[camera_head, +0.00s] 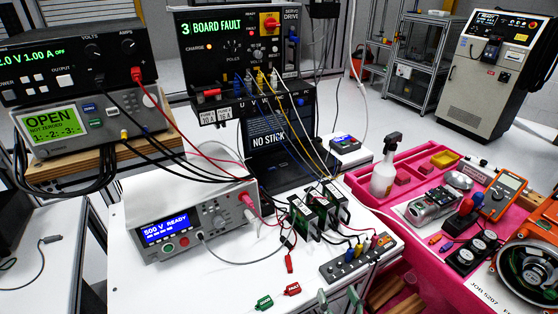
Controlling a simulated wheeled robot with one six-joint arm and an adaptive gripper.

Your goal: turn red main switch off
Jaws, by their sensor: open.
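The red main switch (270,22) is a red rotary knob on a yellow plate. It sits at the upper right of the black servo drive panel (215,45), which reads "3 BOARD FAULT" in green. The knob's exact angle is too small to tell. My gripper (340,302) shows only as two grey-green fingertips at the bottom edge, apart and with nothing seen between them. It is well below the switch, over the front of the white bench; the rest of it is out of the picture.
Coloured cables hang from the drive panel to boards on the white bench (200,285). A laptop (275,140) stands below the panel. A tester (190,220) reads "500 V READY". Stacked instruments (75,125) stand left. A pink tray (425,262) with tools is right.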

